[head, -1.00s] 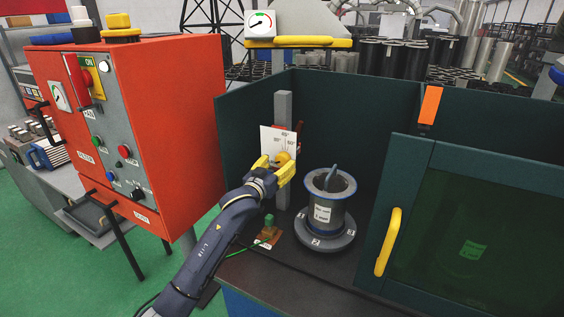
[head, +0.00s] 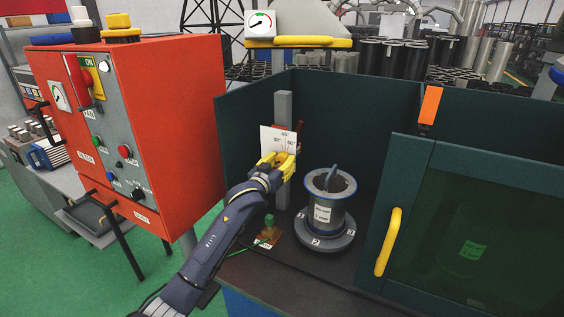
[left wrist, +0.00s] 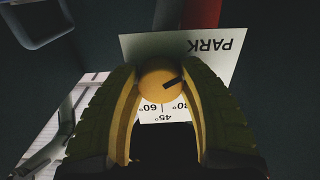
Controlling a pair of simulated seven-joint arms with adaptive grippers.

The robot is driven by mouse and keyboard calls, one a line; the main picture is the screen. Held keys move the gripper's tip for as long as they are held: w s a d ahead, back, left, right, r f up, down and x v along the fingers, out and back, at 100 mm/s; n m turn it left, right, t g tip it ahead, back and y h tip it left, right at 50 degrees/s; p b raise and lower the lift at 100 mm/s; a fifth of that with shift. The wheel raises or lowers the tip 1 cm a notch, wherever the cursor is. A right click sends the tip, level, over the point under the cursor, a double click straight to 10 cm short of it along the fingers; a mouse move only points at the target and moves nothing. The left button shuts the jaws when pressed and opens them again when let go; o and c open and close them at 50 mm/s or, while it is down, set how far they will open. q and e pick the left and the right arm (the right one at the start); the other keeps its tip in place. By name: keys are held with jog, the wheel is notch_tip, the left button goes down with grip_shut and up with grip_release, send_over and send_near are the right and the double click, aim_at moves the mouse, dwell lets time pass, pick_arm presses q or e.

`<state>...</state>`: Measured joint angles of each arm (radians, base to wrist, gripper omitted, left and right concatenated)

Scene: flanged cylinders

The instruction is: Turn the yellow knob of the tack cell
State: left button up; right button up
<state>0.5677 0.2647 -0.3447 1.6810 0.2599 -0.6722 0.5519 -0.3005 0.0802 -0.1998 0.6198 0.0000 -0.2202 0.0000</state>
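The yellow knob (left wrist: 160,84) with a dark pointer mark sits on a white dial card (left wrist: 210,48) in the left wrist view. The card, upside down there, reads PARK, 30°, 45° and 60°. In the head view the card (head: 270,139) stands on a grey post inside the tack cell (head: 338,109). My left gripper (head: 277,160) has yellow fingers and hides the knob in the head view. In the left wrist view its fingertips (left wrist: 162,72) press in on both sides of the knob. My right gripper is in neither view.
A flanged cylinder (head: 323,214) stands on a round base right of the post. A small brown block with a green top (head: 268,231) lies before it. The cell door (head: 470,230) with a yellow handle is at the right. An orange control cabinet (head: 180,90) stands left.

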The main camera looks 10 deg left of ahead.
pick_arm(q)
grip_shut()
jog(key=m, duration=0.5)
jog(key=shift+m, duration=0.3)
jog(key=m, duration=0.5)
jog(key=shift+a+m, duration=0.1)
jog(key=shift+m, duration=0.2)
jog(key=m, duration=0.6)
jog(key=shift+r, duration=0.1)
jog(key=m, duration=0.6)
jog(key=shift+m+h, duration=0.4)
jog(key=shift+a, duration=0.1)
